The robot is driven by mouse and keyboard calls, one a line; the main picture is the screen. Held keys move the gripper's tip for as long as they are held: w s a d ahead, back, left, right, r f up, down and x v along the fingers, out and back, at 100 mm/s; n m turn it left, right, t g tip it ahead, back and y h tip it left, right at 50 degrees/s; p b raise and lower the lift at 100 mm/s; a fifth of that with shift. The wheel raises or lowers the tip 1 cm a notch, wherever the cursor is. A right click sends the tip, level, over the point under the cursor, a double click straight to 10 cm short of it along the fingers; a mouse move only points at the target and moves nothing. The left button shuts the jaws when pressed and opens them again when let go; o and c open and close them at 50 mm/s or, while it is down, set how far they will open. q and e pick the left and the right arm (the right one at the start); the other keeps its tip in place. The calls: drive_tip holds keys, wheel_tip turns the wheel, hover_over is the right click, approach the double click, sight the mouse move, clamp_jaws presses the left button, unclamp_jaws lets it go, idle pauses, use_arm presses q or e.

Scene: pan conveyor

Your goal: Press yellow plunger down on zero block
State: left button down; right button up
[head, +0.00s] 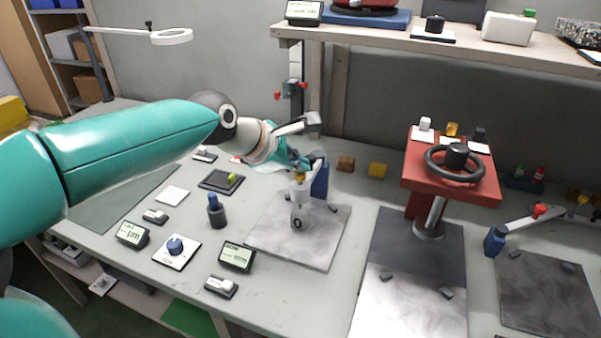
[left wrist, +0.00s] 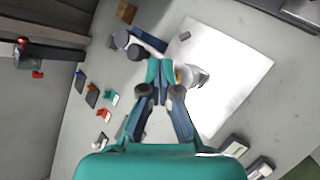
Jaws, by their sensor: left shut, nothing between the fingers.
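The zero block (head: 297,212), a pale upright piece marked "0", stands on a grey marbled plate (head: 335,240). The yellow plunger (head: 300,177) shows as a small yellow top on it. My left gripper (head: 303,164) is shut and empty, with its teal fingertips right at the plunger's top. I cannot tell whether they touch it. In the left wrist view the shut fingertips (left wrist: 160,72) lie beside a pale piece on the white plate (left wrist: 235,60); the fingers partly hide that piece. My right gripper is not in view.
A blue-based arm (head: 320,180) stands close behind the block. A red handwheel stand (head: 450,180) is to the right. Small displays, such as one in front (head: 237,256), and a dark knob post (head: 216,212) stand left of the plate. The front of the plate is mostly clear.

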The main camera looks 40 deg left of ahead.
use_arm(q)
drive_tip(key=shift+f+b, duration=0.35)
drive_tip(key=shift+f, duration=0.25)
drive_tip(key=shift+s+f, duration=0.2)
drive_tip(key=shift+f, duration=0.3)
idle(0.7)
drive_tip(key=shift+w+r+p, duration=0.15)
drive_tip(key=shift+r+p, duration=0.6)
drive_tip(key=shift+r, duration=0.25)
drive_tip(key=shift+r+p, duration=0.45)
drive_tip(key=shift+r, duration=0.2)
drive_tip(key=shift+w, duration=0.1)
wheel_tip(320, 180, up, 5)
drive_tip(key=p, duration=0.5)
drive_tip(key=shift+r, duration=0.1)
